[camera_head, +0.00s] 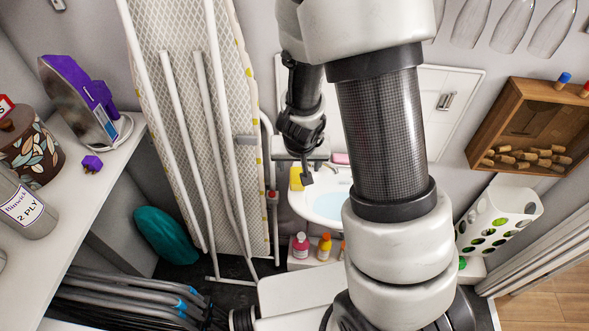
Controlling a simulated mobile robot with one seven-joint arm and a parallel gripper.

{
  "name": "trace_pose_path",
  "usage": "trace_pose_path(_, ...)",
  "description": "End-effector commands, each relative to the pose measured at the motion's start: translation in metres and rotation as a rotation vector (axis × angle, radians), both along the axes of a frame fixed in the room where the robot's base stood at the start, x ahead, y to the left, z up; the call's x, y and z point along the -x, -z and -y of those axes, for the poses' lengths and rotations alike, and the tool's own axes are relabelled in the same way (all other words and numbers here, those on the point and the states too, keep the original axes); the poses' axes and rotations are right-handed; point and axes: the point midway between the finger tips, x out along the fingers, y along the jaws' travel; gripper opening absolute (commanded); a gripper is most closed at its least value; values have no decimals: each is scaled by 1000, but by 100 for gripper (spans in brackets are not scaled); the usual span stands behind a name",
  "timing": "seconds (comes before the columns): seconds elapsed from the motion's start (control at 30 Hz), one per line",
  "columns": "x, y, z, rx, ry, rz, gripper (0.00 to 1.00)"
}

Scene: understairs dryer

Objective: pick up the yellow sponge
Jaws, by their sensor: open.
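The yellow sponge (296,179) is a small yellow block at the left rim of the white sink (330,205). My gripper (306,174) hangs down from my arm just above and right of the sponge in this view. A dark finger shows beside the sponge. The jaws are open and nothing is seen between them. Whether a finger touches the sponge cannot be told. My arm hides the right part of the sink.
A pink item (341,158) lies at the sink's back edge. A pink bottle (301,245) and an orange bottle (325,246) stand below the sink. An ironing board (190,110) leans at the left. A wooden box (530,130) of corks hangs at the right.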

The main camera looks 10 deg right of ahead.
Motion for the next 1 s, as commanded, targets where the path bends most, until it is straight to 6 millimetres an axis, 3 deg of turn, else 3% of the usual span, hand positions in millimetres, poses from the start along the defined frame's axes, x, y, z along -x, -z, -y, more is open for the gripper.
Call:
trace_pose_path(0.03,-4,19,2,-1,4,-2,61)
trace_pose_path(0.33,-28,75,7,-3,2,-2,61)
trace_pose_path(0.67,-41,97,8,-2,0,0,61)
trace_pose_path(1.0,-64,135,11,-4,0,-1,61)
